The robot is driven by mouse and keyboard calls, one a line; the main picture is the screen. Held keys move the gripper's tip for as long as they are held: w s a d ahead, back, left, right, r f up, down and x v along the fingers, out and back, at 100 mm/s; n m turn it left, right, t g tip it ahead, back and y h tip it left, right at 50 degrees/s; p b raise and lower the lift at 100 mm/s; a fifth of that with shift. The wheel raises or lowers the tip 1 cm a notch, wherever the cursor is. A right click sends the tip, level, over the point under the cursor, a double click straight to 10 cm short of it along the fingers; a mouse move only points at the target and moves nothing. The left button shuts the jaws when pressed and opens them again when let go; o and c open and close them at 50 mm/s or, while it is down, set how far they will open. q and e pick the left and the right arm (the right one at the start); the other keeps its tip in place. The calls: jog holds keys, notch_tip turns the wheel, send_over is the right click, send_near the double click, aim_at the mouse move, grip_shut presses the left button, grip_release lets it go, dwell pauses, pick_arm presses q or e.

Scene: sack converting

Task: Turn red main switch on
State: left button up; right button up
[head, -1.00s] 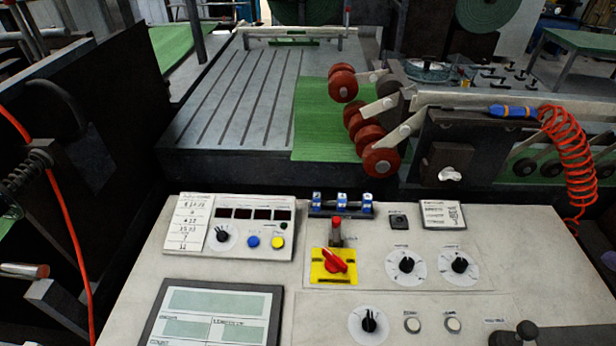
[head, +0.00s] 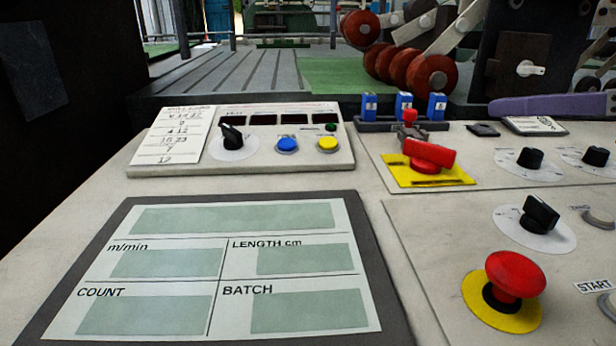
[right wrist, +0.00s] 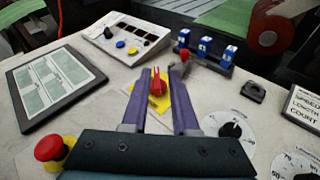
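The red main switch (head: 430,154) is a rotary handle on a yellow plate (head: 401,174) on the console's upper middle. In the right wrist view the red switch (right wrist: 157,87) shows between and beyond my two purple fingers. My right gripper (right wrist: 162,72) is open and empty there, its fingers apart on either side of the switch in the picture; contact cannot be made out. In the head view a purple part of my right gripper (head: 545,106) reaches in from the right edge, above the console's back. My left gripper is not in view.
A small red-topped part (head: 409,117) and blue blocks (head: 437,106) stand just behind the switch. A red mushroom button (head: 515,274), black knobs (head: 540,214) and a display panel (head: 182,312) surround it. Red rollers (head: 430,77) stand beyond the console.

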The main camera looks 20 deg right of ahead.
aim_at(428, 144)
notch_tip(428, 144, down, 3)
jog(key=shift+a+f+n+g+b, duration=0.2)
jog(key=shift+n+g+b, duration=0.4)
jog(key=shift+n, duration=0.2)
jog(key=shift+w, duration=0.15)
jog(key=shift+x, duration=4.8)
grip_shut()
